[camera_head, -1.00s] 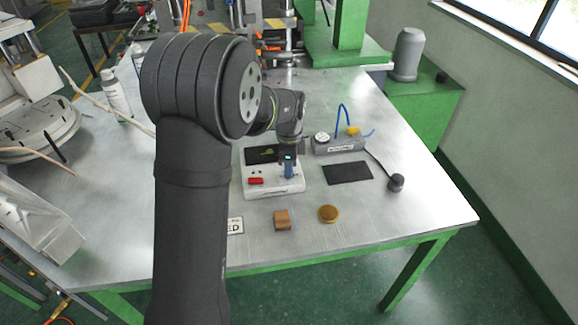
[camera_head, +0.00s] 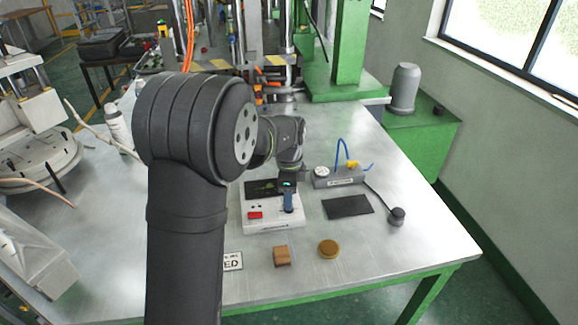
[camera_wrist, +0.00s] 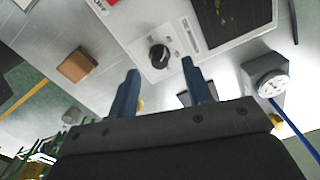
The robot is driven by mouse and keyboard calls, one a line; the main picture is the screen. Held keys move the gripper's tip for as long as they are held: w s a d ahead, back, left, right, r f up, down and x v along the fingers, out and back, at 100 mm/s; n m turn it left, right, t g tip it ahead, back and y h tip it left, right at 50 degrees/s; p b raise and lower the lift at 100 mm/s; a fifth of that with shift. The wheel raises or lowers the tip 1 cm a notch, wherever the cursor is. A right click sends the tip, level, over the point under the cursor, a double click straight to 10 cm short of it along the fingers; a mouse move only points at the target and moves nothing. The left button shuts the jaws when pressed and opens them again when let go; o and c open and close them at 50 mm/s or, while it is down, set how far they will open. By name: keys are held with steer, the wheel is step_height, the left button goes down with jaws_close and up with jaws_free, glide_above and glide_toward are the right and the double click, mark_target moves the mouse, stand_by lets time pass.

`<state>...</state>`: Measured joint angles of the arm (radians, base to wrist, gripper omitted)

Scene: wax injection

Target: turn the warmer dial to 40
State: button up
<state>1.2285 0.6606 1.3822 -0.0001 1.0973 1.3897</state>
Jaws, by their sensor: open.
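The warmer (camera_head: 272,225) is a white box on the metal table, with a red switch (camera_head: 255,215) at its left front and a dark panel (camera_head: 262,188) at its back. Its black dial (camera_wrist: 159,56) shows in the wrist view, on a round marked scale; the dial reading is too small to tell. My gripper (camera_wrist: 163,66) is open, its two blue fingers pointing toward the dial, one to each side of it in the picture. I cannot tell how far the fingertips are from it. In the head view my gripper (camera_head: 288,203) is over the warmer's right part and hides the dial.
A grey block with a gauge (camera_head: 338,178) and blue hose is behind right. A dark mat (camera_head: 348,207) and a small black knob-like object (camera_head: 397,216) lie right. A wooden block (camera_head: 282,256), a round brown disc (camera_head: 329,249) and a sign (camera_head: 233,261) are in front.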

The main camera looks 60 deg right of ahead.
step_height(320, 180, up, 15)
steer(key=shift+f, duration=0.15)
stand_by(0.6)
step_height(320, 180, down, 18)
steer(key=shift+r, duration=0.25)
stand_by(0.3)
steer(key=shift+a+f, duration=0.1)
steer(key=shift+f, duration=0.05)
steer(key=shift+n, duration=0.5)
steer(key=n, duration=0.4)
steer(key=shift+r+n, duration=0.2)
steer(key=shift+n, duration=0.2)
steer(key=n, duration=0.6)
steer(key=shift+r, duration=0.65)
stand_by(1.2)
